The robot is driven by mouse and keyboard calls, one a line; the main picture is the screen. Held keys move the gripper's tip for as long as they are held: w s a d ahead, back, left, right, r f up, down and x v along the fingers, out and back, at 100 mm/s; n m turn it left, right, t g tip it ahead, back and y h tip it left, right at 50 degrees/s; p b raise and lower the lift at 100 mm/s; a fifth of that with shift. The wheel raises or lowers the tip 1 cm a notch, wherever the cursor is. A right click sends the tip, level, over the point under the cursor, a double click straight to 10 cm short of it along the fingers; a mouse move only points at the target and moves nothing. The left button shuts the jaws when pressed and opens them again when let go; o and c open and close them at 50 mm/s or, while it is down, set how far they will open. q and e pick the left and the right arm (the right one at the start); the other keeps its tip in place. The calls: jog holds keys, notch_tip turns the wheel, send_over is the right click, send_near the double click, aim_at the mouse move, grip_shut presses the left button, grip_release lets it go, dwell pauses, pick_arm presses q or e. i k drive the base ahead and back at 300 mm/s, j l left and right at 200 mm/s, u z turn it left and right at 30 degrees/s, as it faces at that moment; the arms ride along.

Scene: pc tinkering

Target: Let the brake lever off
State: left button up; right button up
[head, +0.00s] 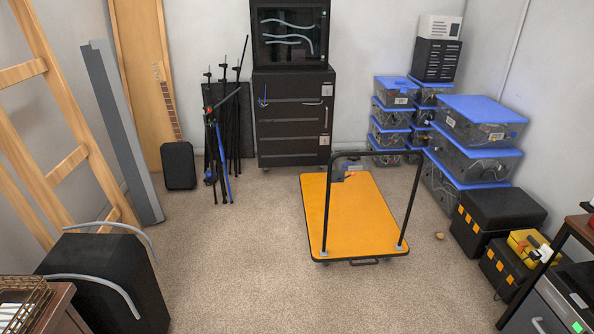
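A platform cart (352,222) with an orange deck and a black upright push handle (411,205) stands on the carpet, right of the middle. The push handle is at the near end. A small black loop-shaped bar (365,262) sticks out low under the near edge of the deck; it may be the brake lever, but I cannot tell for sure, nor whether it is up or down. The wheels are mostly hidden under the deck. Neither of my grippers is in view.
Blue-lidded bins (470,160) and black cases (497,218) line the right wall. A black cabinet (294,118) and tripods (222,140) stand behind. A black box (105,285) and wooden ladder (65,165) are at left. Carpet (240,270) before the cart is clear.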

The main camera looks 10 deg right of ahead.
aim_at(353, 173)
jog(key=i+l+u, duration=0.3)
jog(key=l+u, duration=0.3)
jog(key=i+l+u, duration=0.15)
jog(key=l+u, duration=0.15)
jog(key=l, duration=0.25)
jog(key=i+l+u, duration=0.1)
jog(key=l+u, duration=0.2)
jog(key=l, duration=0.1)
